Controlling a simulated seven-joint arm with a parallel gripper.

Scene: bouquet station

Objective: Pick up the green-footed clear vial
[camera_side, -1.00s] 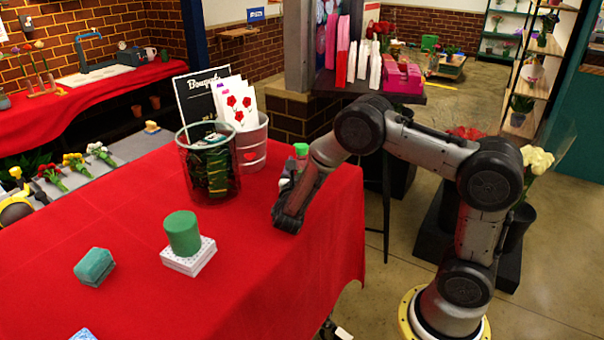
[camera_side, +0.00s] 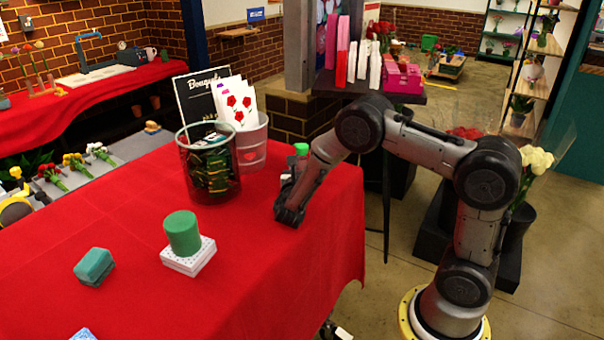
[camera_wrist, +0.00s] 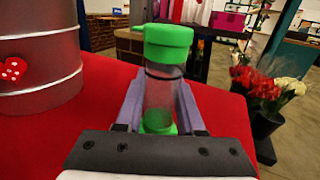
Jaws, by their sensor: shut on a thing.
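The clear vial (camera_wrist: 160,95) has a green cap at the top and a green foot at the bottom. In the wrist view it stands upright between the two fingers of my gripper (camera_wrist: 160,115), which is shut on it. In the side view only the vial's green cap (camera_side: 301,149) shows clearly above my gripper (camera_side: 289,195); the rest is mostly hidden behind the gripper. I cannot tell whether the foot touches the red tablecloth.
A green cylinder on a white patterned block (camera_side: 188,256) and a green sponge-like block (camera_side: 94,266) sit nearer the front. Red cloth (camera_side: 270,270) is bare between.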

